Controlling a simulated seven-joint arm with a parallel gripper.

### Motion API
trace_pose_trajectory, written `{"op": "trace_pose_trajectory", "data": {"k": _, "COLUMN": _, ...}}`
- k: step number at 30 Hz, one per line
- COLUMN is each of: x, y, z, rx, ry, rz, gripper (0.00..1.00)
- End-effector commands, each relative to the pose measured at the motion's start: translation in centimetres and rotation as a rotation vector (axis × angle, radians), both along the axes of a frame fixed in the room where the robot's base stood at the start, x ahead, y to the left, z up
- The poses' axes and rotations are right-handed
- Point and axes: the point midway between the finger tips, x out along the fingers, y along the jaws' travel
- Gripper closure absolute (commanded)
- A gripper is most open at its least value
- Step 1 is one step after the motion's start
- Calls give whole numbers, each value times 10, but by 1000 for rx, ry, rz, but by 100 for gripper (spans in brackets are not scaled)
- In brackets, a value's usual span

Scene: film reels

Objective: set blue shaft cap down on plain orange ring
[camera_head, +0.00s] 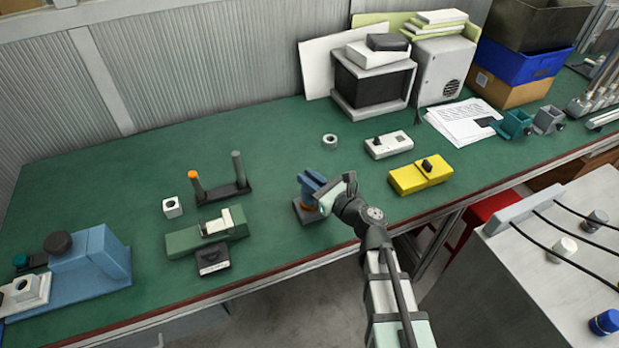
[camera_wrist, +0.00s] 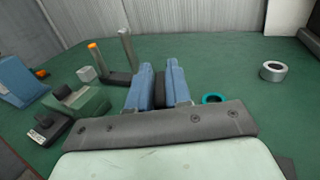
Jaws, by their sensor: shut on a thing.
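My gripper (camera_head: 312,187) is over a dark square base towards the front middle of the bench, with its blue fingers pointing away from the arm. It is shut on the blue shaft cap, which is mostly hidden between the fingers and hard to tell from their blue. The fingers (camera_wrist: 160,88) also fill the middle of the wrist view, close together with a dark strip between them. An orange ring (camera_head: 308,206) shows just below the fingers, on the dark base (camera_head: 302,216). I cannot tell whether cap and ring touch. The ring is hidden in the wrist view.
A two-post stand (camera_head: 226,193), one post orange-topped, and a green fixture (camera_head: 205,235) stand to the left. A grey ring (camera_head: 330,141) lies behind, and a yellow box (camera_head: 420,175) to the right. Green bench top is clear between them. A teal ring (camera_wrist: 212,99) shows beside the fingers.

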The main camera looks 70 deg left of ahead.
Motion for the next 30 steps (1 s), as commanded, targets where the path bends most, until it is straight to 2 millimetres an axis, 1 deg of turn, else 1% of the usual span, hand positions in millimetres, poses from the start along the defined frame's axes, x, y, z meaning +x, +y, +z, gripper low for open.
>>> {"op": "trace_pose_trajectory", "data": {"k": 6, "x": 0, "y": 0, "z": -3, "rx": 0, "ry": 1, "rz": 0, "gripper": 100}}
{"op": "trace_pose_trajectory", "data": {"k": 7, "x": 0, "y": 0, "z": -4, "rx": 1, "ry": 0, "rz": 0, "gripper": 81}}
{"op": "trace_pose_trajectory", "data": {"k": 10, "x": 0, "y": 0, "z": -3, "rx": 0, "ry": 0, "rz": 0, "gripper": 71}}
{"op": "trace_pose_trajectory", "data": {"k": 19, "x": 1, "y": -2, "z": -4, "rx": 0, "ry": 0, "rz": 0, "gripper": 71}}
{"op": "trace_pose_trajectory", "data": {"k": 30, "x": 9, "y": -24, "z": -3, "rx": 0, "ry": 0, "rz": 0, "gripper": 71}}
